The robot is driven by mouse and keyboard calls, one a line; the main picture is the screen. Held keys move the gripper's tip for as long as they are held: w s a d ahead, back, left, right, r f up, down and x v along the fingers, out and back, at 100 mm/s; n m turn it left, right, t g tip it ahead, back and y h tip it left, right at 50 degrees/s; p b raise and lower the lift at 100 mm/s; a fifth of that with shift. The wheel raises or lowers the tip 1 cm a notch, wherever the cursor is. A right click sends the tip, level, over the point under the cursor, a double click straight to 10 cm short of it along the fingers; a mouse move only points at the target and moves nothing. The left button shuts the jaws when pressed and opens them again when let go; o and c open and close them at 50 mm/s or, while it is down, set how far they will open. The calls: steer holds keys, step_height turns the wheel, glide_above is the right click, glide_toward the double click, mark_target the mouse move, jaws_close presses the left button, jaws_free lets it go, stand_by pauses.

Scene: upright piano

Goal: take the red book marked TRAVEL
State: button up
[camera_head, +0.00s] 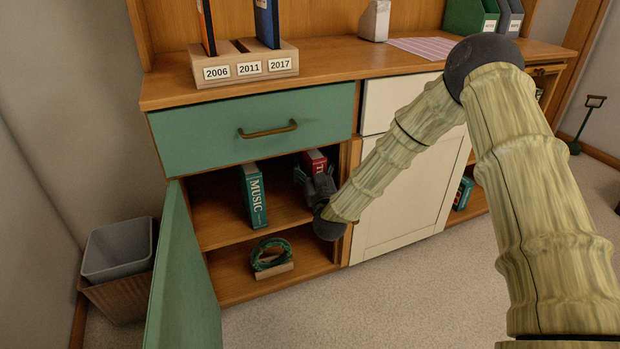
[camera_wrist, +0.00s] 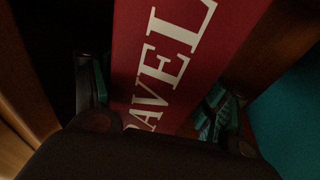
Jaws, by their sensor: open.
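The red book marked TRAVEL (camera_head: 315,160) stands upright on the upper shelf of the open cabinet, and my gripper covers its lower part in the head view. In the wrist view the red spine (camera_wrist: 180,55) with white letters fills the middle. My gripper (camera_head: 312,181) is at the front of this book, inside the cabinet opening. In the wrist view its open fingers (camera_wrist: 158,98) are on either side of the spine. I cannot tell whether they touch it.
A teal book marked MUSIC (camera_head: 254,196) stands to the left on the same shelf. A green ring-shaped object (camera_head: 270,258) sits on the lower shelf. The open teal door (camera_head: 183,280) is at the left, and a drawer (camera_head: 255,130) is above the opening.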

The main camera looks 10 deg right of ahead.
steer(key=shift+c, duration=0.5)
jaws_close()
steer(key=shift+r, duration=0.1)
